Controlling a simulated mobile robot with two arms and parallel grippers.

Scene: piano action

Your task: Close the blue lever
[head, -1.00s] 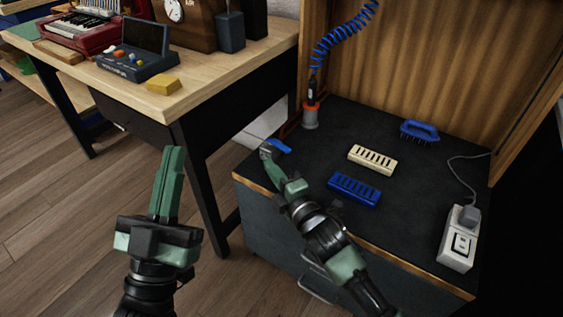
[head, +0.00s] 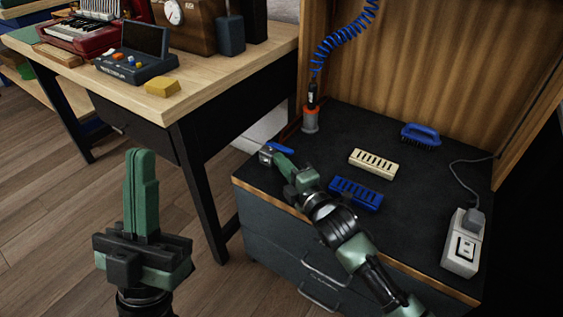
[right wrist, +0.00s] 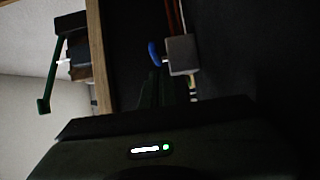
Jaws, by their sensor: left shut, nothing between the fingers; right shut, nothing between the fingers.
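The blue lever (head: 281,148) sits on a small grey metal block (head: 266,155) at the front left corner of the black bench top. In the right wrist view the lever (right wrist: 153,52) is a blue tab beside the grey block (right wrist: 182,55). My right gripper (head: 277,155) is shut and empty, its tips close beside the block and lever. Its dark fingers (right wrist: 158,88) point at them in the wrist view; whether they touch is unclear. My left gripper (head: 140,153) is shut and empty, pointing up over the floor at the left.
A blue slotted block (head: 357,193) and a cream one (head: 373,163) lie near my right arm. A wooden table (head: 215,75) is left.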

